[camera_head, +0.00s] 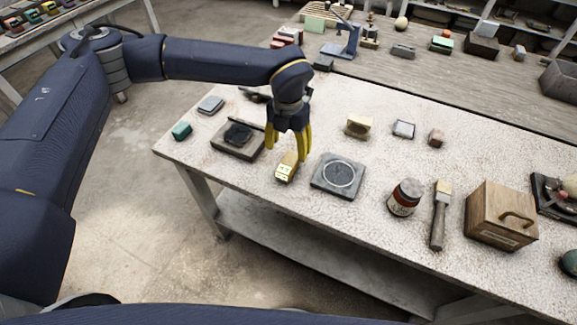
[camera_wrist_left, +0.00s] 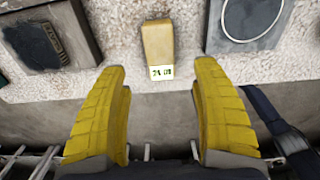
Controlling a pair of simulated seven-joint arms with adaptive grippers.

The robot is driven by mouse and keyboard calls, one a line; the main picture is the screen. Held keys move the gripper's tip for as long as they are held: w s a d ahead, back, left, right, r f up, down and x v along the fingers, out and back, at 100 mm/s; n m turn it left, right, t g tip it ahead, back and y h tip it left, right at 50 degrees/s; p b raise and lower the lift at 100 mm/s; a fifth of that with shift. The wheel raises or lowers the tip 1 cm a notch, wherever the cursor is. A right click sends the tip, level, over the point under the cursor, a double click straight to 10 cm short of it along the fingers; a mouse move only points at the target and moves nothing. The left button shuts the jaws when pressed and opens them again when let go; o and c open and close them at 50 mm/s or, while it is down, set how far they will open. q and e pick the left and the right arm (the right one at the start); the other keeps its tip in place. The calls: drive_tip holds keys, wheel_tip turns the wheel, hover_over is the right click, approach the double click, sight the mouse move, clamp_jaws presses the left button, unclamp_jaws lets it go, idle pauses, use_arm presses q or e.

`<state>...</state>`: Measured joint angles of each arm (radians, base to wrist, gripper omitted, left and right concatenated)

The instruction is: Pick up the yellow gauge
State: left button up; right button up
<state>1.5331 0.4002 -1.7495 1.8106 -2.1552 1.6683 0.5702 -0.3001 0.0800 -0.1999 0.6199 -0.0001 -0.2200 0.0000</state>
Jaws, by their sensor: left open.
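The yellow gauge (camera_head: 286,168) is a small yellow block with a pale display at its near end. It lies on the white speckled table (camera_head: 255,192) near the front edge. My left gripper (camera_head: 286,155) is over it with yellow fingers pointing down. In the left wrist view the gauge (camera_wrist_left: 158,45) lies beyond the two fingertips, centred between them, with its display towards me. The left gripper (camera_wrist_left: 158,75) is open and nothing is between its fingers. In the head view a finger partly overlaps the far end of the gauge. My right gripper is in neither view.

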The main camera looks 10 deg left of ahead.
sight(289, 162)
use_arm(q)
drive_tip(key=shift+f, duration=4.5)
drive_tip(key=shift+f, duration=0.25)
clamp_jaws()
drive_tip(key=shift+r, duration=0.15)
wheel_tip(289, 162, up, 20)
drive_tip(key=shift+r, duration=0.15)
